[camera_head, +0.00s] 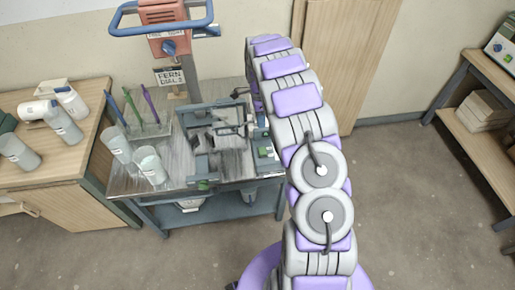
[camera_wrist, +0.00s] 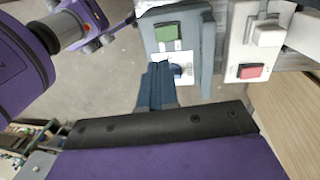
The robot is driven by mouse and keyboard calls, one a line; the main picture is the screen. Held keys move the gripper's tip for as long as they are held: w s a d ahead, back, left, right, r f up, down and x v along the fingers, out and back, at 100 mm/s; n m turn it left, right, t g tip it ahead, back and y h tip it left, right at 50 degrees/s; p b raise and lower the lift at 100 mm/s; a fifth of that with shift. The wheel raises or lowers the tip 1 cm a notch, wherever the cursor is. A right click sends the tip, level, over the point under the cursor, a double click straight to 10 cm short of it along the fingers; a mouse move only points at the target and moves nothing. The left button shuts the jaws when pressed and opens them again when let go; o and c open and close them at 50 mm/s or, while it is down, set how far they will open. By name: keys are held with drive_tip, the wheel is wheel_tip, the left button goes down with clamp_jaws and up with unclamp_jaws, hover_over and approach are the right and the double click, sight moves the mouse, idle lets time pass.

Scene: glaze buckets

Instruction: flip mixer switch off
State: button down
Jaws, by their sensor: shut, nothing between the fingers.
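The mixer (camera_head: 162,20) is a red-orange box with blue handles and a blue knob, at the upper left of the head view. In the wrist view a grey-blue panel (camera_wrist: 205,50) carries a green block and a white plate (camera_wrist: 180,60) with a small dark blue switch-like part (camera_wrist: 179,71). My gripper (camera_wrist: 160,68) shows as dark blue fingers, shut and empty. Its tips overlap the plate's left edge in the picture, close beside the dark blue part. I cannot tell whether they touch it. In the head view my arm hides much of the gripper's surroundings.
A grey workbench (camera_head: 120,185) stands below the mixer. It bears tools and two pale buckets (camera_head: 151,166). A wooden table (camera_head: 45,90) with white containers is at left. A white box with a red button (camera_wrist: 250,71) sits right of the panel. Floor at right is clear.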

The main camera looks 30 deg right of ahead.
drive_tip(key=b, duration=0.2)
approach(264, 153)
drive_tip(key=shift+w+a+f, duration=0.15)
drive_tip(key=shift+a+f, duration=0.05)
drive_tip(key=shift+f, duration=0.45)
drive_tip(key=f, duration=0.2)
drive_tip(key=f+b, duration=0.1)
drive_tip(key=f, duration=0.1)
drive_tip(key=s+d+f, duration=0.1)
drive_tip(key=shift+f, duration=0.4)
drive_tip(key=shift+a+r, duration=0.1)
drive_tip(key=shift+a, duration=0.4)
drive_tip(key=shift+s+f+t+p, duration=0.35)
drive_tip(key=shift+s+t, duration=0.1)
drive_tip(key=shift+t, duration=0.25)
drive_tip(key=shift+f, duration=0.1)
drive_tip(key=shift+w, duration=0.15)
